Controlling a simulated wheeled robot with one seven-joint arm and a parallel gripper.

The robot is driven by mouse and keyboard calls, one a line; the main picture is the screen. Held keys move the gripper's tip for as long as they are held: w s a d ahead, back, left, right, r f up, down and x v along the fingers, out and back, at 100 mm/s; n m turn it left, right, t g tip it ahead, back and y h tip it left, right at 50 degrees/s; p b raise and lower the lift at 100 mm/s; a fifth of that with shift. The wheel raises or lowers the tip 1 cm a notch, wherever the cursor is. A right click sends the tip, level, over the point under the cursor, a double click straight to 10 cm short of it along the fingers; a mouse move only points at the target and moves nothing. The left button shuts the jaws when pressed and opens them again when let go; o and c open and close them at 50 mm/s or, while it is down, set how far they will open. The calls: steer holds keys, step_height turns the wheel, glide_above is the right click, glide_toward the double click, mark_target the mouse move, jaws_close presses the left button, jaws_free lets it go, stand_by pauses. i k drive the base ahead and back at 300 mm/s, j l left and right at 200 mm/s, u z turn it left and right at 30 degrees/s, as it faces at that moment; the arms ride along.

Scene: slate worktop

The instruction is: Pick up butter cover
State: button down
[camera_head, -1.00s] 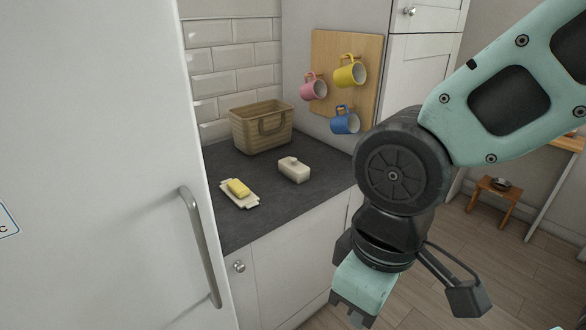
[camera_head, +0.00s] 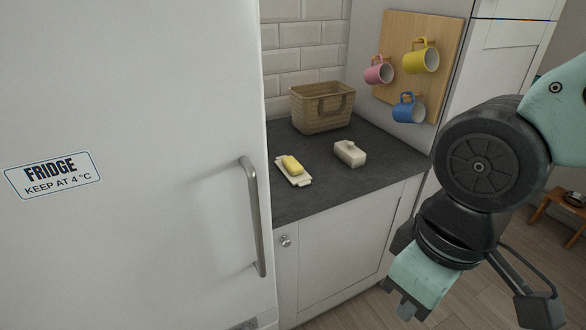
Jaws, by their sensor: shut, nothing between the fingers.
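The white butter cover (camera_head: 350,154) with a small knob on top rests on the dark slate worktop (camera_head: 302,205). It stands apart from the butter dish (camera_head: 301,181), a pale plate to its left. A yellow block of butter (camera_head: 292,164) lies uncovered on that dish. My gripper (camera_head: 408,311) hangs low at the right, in front of the worktop and away from the cover. It is shut and holds nothing. Its fingertips show only small and partly.
A woven basket (camera_head: 322,108) stands behind the dish and cover against the tiles. Pink (camera_head: 378,70), yellow (camera_head: 421,57) and blue (camera_head: 408,109) mugs hang on a wooden board (camera_head: 440,30). The white fridge (camera_head: 130,240) with its handle (camera_head: 255,215) borders the worktop's left side.

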mark_target(353, 156)
steer(key=i+l+u, duration=0.4)
steer(key=i, duration=0.15)
steer(key=i+l+u, duration=0.4)
steer(key=i+l, duration=0.05)
steer(key=l, duration=0.1)
